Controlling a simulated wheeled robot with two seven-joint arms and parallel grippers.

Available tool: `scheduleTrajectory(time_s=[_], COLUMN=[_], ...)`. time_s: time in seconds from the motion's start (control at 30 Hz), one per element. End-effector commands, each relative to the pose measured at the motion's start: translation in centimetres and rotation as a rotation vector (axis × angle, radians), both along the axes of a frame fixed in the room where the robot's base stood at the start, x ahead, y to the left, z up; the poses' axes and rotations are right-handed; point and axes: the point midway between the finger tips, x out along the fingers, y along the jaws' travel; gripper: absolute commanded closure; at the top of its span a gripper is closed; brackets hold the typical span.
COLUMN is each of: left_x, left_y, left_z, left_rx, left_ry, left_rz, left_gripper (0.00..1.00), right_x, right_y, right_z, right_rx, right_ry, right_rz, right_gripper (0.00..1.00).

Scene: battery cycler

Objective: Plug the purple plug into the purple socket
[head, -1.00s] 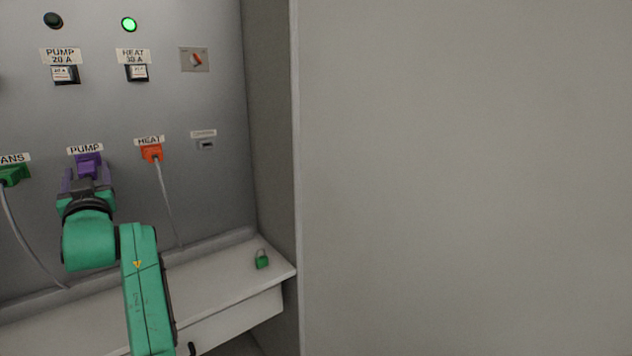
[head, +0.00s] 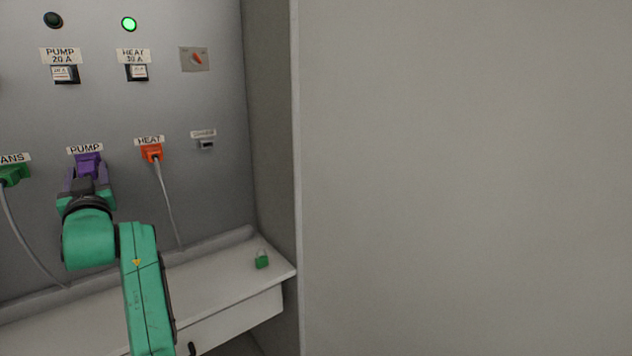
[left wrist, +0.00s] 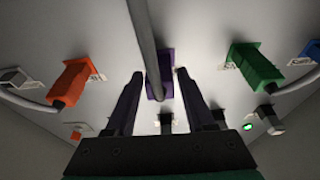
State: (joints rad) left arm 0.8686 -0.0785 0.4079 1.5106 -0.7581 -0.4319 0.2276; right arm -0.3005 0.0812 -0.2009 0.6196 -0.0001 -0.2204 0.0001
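The purple plug (head: 88,161) is at the purple socket under the PUMP label on the grey panel; the socket itself is mostly hidden behind it. I cannot tell how deep the plug sits. My left gripper (head: 87,178) is right in front of it. In the left wrist view, its two dark fingers (left wrist: 159,76) stand apart on either side of the purple plug (left wrist: 167,62), with visible gaps. A thick grey cable (left wrist: 147,40) passes between the fingers in front of the plug. My right gripper is not in view.
An orange plug (head: 152,153) with a hanging cable is to the right at HEAT, and a green plug (head: 14,175) to the left. A plain wall (head: 460,180) fills the right side.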

Motion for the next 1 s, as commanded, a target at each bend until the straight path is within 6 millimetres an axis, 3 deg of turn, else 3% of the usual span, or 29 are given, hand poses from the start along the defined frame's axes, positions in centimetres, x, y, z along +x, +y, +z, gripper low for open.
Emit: scheduleTrajectory(time_s=[0.03,0.1,1.0], left_x=[0.0,0.0,-2.8], left_y=[0.0,0.0,-2.2], left_z=[0.0,0.0,-1.0], left_rx=[0.000,0.000,0.001], left_ry=[0.000,0.000,-0.001], left_rz=[0.000,0.000,-0.001], left_gripper=[0.69,0.94,0.94], right_x=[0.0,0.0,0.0], right_y=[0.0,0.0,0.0], right_z=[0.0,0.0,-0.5], right_rx=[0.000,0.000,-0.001], right_ry=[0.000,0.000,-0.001], right_rz=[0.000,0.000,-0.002], right_gripper=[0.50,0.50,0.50])
